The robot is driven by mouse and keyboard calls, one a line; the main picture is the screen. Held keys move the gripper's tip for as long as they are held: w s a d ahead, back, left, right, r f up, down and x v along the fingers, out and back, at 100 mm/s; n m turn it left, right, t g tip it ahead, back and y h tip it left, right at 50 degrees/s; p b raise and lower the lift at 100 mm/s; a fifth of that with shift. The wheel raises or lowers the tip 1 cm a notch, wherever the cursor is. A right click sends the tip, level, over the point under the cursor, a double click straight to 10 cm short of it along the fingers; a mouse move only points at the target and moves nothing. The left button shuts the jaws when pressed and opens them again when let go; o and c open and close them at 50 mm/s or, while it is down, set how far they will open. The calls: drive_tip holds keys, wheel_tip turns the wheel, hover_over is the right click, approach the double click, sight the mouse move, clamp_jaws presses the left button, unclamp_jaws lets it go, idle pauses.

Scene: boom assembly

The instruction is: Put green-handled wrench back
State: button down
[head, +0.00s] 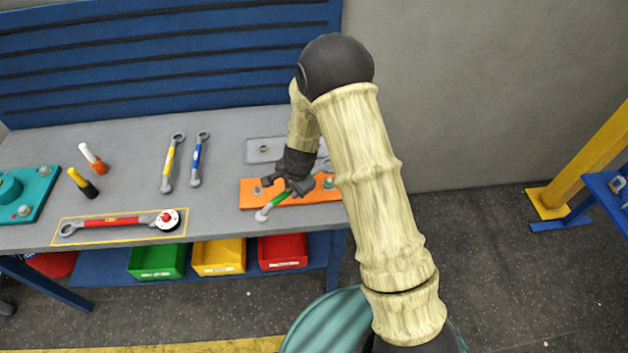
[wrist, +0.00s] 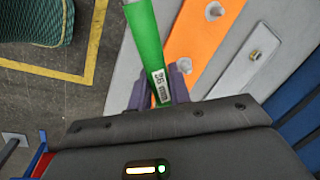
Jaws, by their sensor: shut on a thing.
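The green-handled wrench (head: 279,198) is in my gripper (head: 290,184), at the right part of the workbench in the head view. My gripper is shut on its green handle. In the wrist view the green handle (wrist: 146,38) with a white size label runs up between the fingers (wrist: 160,88). One grey end of the wrench shows at the front of the orange plate (head: 330,195); the other end shows at the plate's back right. The wrench is over the orange plate; I cannot tell whether it touches it.
A yellow-handled wrench (head: 169,163) and a blue-handled wrench (head: 198,157) lie on the bench (head: 225,213). A red torque wrench (head: 112,221) lies in a yellow outline. A grey plate (head: 262,150) sits behind the orange one. Coloured bins (head: 219,257) are below. Bench space is clear left of the orange plate.

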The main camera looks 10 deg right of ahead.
drive_tip(key=s+d+f+n+g+y+p, duration=0.1)
drive_tip(key=s+d+f+n+g+p, duration=0.1)
drive_tip(key=d+n, duration=0.8)
drive_tip(key=s+d+f, duration=0.1)
drive_tip(key=s+d, duration=0.1)
drive_tip(key=d, duration=0.3)
drive_tip(key=shift+f+p, duration=0.3)
drive_tip(key=shift+f, duration=0.1)
